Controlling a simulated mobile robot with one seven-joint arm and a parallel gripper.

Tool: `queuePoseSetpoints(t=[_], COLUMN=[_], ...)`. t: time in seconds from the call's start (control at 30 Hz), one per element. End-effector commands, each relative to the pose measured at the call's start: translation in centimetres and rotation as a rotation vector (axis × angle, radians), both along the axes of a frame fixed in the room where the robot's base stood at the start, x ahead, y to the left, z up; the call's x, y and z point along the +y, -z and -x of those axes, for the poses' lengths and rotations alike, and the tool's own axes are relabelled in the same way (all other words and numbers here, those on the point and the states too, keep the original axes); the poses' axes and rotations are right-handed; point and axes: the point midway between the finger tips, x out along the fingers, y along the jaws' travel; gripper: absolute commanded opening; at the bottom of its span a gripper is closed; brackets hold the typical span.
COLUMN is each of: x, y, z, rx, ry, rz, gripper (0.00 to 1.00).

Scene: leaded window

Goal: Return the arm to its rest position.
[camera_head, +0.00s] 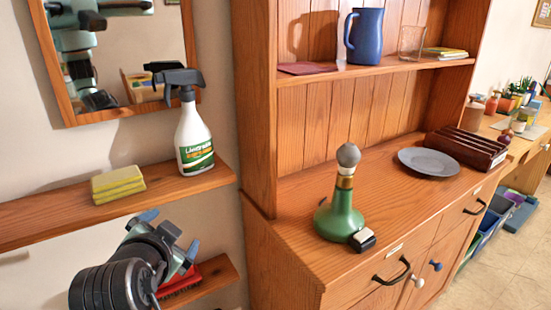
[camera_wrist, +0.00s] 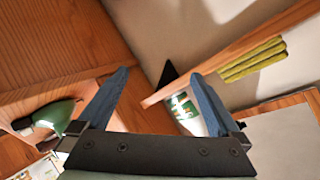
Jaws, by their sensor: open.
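My gripper (camera_head: 171,233) is in front of the wall, below the upper wall shelf (camera_head: 60,211) and left of the wooden dresser (camera_head: 290,262). Its two blue fingers stand apart with nothing between them. In the wrist view, my gripper (camera_wrist: 159,80) is also open and empty. The white spray bottle (camera_wrist: 186,112) shows beyond its right finger, which covers part of it. My arm's dark links come up from the bottom left in the head view.
On the upper shelf are yellow sponges (camera_head: 118,184) and a spray bottle (camera_head: 194,140). A red brush (camera_head: 184,280) lies on the lower shelf behind my gripper. The dresser holds a green bottle (camera_head: 340,217), a grey plate (camera_head: 428,162) and a blue jug (camera_head: 364,36).

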Motion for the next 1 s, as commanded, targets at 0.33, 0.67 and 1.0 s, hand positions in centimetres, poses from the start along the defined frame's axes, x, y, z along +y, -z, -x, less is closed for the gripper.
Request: queuePoseSetpoints(t=[0.33, 0.67, 1.0], x=[-12.6, -19.8, -19.6], y=[-23.6, -40.9, -51.4], z=[3.3, 16.8, 16.4], rx=[-0.779, -1.316, -1.308], ry=[0.038, 0.274, 0.268], rz=[0.28, 0.675, 0.669], gripper=[1.0, 1.0, 1.0])
